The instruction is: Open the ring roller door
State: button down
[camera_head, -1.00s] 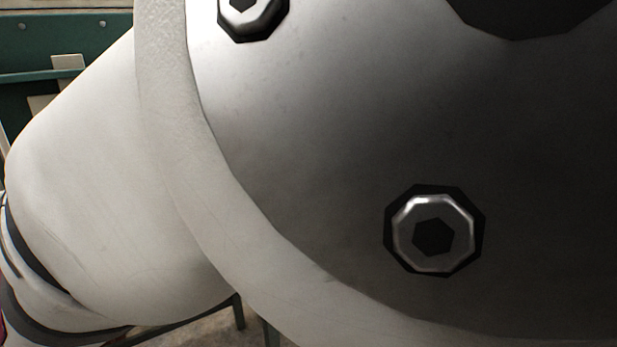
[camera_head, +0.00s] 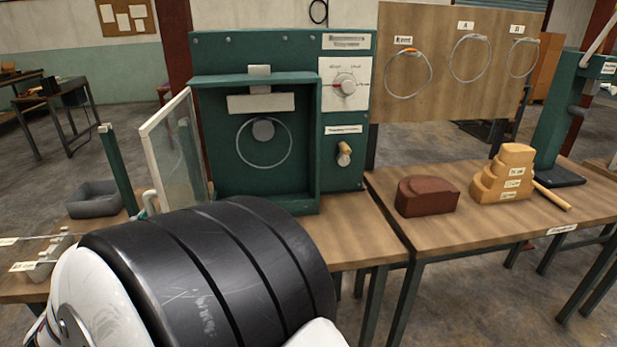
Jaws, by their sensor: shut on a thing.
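The ring roller machine (camera_head: 345,205) is a dark green cabinet on a wooden bench. Its clear door (camera_head: 178,148) in a pale frame stands swung open on the left side, angled out from the cabinet. A pale curved piece (camera_head: 151,198), perhaps the door handle, shows low at the door's outer edge, just above my arm. Inside the open chamber, a thin metal ring (camera_head: 240,152) hangs around a grey roller (camera_head: 263,130). My black and white arm fills the lower left. My gripper is hidden behind it, so its contact with the door does not show.
A dial (camera_head: 345,87) and a wooden-handled lever (camera_head: 344,154) are on the cabinet's right side. A grey tray (camera_head: 95,199) and a green post (camera_head: 117,168) stand left. A brown block (camera_head: 427,196) and stepped wooden blocks (camera_head: 503,178) sit on the right bench. Rings hang on a board (camera_head: 440,100).

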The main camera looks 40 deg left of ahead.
jog(key=shift+a+r, duration=0.1)
jog(key=shift+a, duration=0.05)
dwell(0.3)
jog(key=c, duration=1.7)
grip_release()
jog(key=shift+o, duration=0.2)
jog(key=v, duration=0.7)
jog(key=shift+s, duration=0.3)
